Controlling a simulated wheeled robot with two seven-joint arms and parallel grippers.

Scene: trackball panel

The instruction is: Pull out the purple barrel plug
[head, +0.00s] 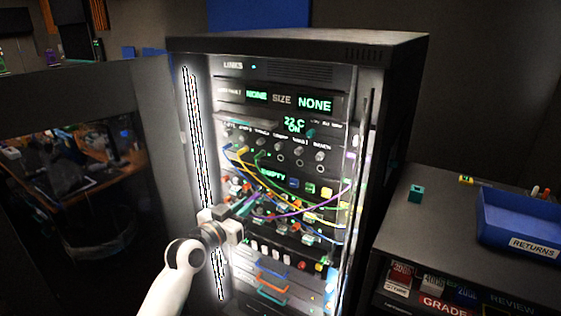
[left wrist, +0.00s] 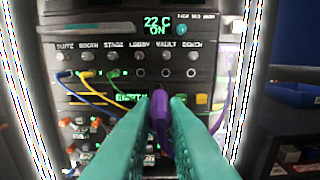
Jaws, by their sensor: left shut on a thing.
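The purple barrel plug (left wrist: 159,112) is between the teal fingers of my left gripper (left wrist: 160,108) in the left wrist view. The fingers are shut on it, just below the row of sockets and over the green-lettered display. In the head view my left gripper (head: 250,202) reaches in from the lower left to the front of the rack. A purple cable (head: 318,206) runs from near the fingers to the rack's right side. I cannot tell whether the plug's tip is in a socket. My right gripper is not in view.
Blue, yellow and green cables plug into the socket row of the rack (head: 298,46). Yellow cables (head: 325,222) hang close to the gripper's right. Knobs and switches sit below. A blue returns bin (head: 505,222) stands on the side table at right.

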